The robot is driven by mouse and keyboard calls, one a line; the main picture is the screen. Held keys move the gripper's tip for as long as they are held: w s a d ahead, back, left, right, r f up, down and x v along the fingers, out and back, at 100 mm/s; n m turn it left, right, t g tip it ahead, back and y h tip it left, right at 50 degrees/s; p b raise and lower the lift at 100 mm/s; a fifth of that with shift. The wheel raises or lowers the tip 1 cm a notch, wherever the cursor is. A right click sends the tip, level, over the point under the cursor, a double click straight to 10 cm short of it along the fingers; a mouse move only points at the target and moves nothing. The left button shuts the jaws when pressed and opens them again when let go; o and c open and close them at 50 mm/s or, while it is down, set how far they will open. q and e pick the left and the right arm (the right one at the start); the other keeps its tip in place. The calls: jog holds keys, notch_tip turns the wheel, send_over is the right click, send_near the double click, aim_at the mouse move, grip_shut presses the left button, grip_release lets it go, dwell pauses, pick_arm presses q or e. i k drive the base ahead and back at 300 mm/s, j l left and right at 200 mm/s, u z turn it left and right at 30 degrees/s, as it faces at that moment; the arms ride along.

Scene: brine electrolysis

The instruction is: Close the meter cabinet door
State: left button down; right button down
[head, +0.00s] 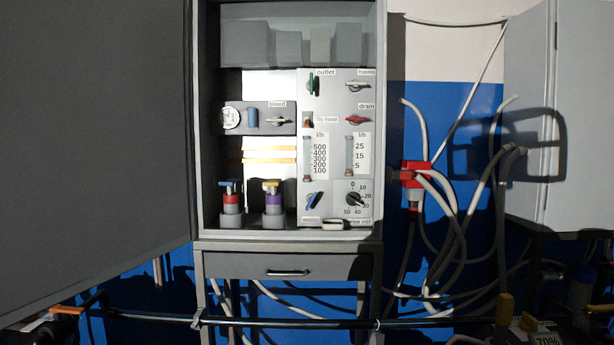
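The meter cabinet (291,238) stands open in the middle of the head view. Its door is the large dark grey panel (95,140) filling the left side, swung wide open from the cabinet's left edge towards me. No handle shows on the face of the door that I see. Neither of my grippers is in view.
A drawer (288,267) sits below the cabinet. A dark horizontal rail (280,322) crosses in front, low down. Pale hoses and a red fitting (415,175) hang on the blue wall at right. A grey cabinet (570,120) stands at far right, with dark equipment below it.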

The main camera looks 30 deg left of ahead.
aim_at(96, 187)
jog(key=k+j, duration=0.15)
jog(key=j, duration=0.35)
jog(key=k+j, duration=0.2)
jog(key=j, duration=0.25)
jog(key=k+j, duration=0.15)
jog(key=j, duration=0.35)
jog(key=k+j, duration=0.2)
jog(key=j, duration=0.3)
jog(key=k+j, duration=0.15)
jog(key=j, duration=0.3)
jog(key=k+j, duration=0.2)
jog(key=j, duration=0.3)
jog(key=k+j, duration=0.15)
jog(key=j, duration=0.35)
jog(key=k+j, duration=0.15)
jog(key=j, duration=0.35)
